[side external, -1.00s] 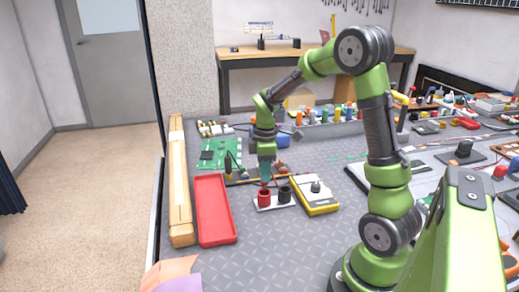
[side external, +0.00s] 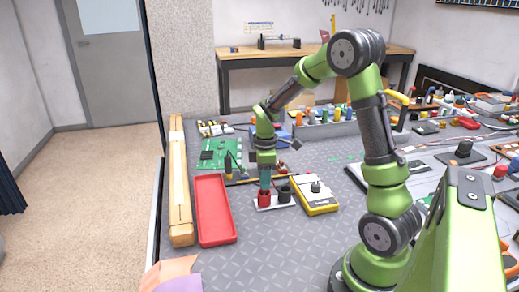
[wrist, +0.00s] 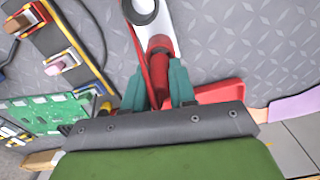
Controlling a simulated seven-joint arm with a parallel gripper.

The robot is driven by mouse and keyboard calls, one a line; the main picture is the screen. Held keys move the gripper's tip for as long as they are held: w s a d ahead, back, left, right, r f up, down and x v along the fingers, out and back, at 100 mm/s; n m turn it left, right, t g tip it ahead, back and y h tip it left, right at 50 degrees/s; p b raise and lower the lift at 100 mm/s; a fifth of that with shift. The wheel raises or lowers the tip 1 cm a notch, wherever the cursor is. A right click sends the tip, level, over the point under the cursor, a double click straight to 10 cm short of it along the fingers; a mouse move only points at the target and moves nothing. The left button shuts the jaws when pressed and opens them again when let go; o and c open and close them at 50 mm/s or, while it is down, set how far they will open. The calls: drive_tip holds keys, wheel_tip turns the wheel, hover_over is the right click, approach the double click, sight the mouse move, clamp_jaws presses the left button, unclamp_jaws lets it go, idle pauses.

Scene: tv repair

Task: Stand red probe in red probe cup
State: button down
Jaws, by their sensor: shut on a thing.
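The red probe (wrist: 160,70) is between the teal fingers of my gripper (wrist: 158,88), which is shut on it. A red cable runs up beside it in the wrist view. The red probe cup (side external: 264,199) stands on a white base with a black cup (side external: 284,194) beside it. In the side view my gripper (side external: 265,182) is directly over the red cup, fingertips close to its rim. The probe looks lined up with the cup (wrist: 160,43) in the wrist view. How far its tip is inside is hidden.
A red tray (side external: 214,210) lies left of the cups, and a yellow multimeter (side external: 318,204) stands close on their right. A green circuit board (side external: 218,152) and a dark rack (side external: 245,179) are behind. The mat in front is clear.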

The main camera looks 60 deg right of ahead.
drive_tip(key=shift+f, duration=0.85)
drive_tip(key=c, duration=0.8)
unclamp_jaws()
drive_tip(key=shift+c, duration=0.2)
drive_tip(key=shift+r, duration=0.1)
wheel_tip(320, 180, up, 17)
